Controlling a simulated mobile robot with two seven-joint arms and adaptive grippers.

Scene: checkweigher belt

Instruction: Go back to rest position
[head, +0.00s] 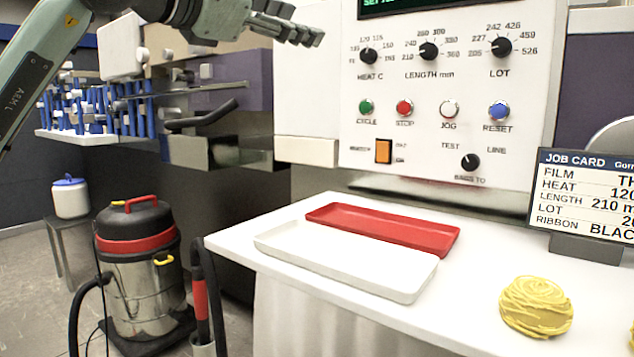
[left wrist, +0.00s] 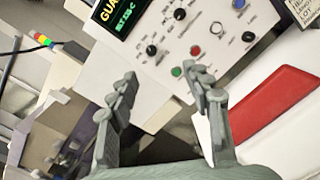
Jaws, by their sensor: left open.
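My left gripper (head: 298,32) is high in the head view, in front of the upper left part of the white control panel (head: 450,100). In the left wrist view its two fingers (left wrist: 160,88) stand wide apart with nothing between them. The gripper appears apart from the panel. My right gripper is not in either view.
A white table (head: 470,310) carries a red tray (head: 385,228), a white tray (head: 345,262) and a yellow coiled bundle (head: 536,306). A job card (head: 590,195) stands at the right. A vacuum cleaner (head: 140,270) stands on the floor at left. Blue-handled items (head: 95,105) fill a shelf.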

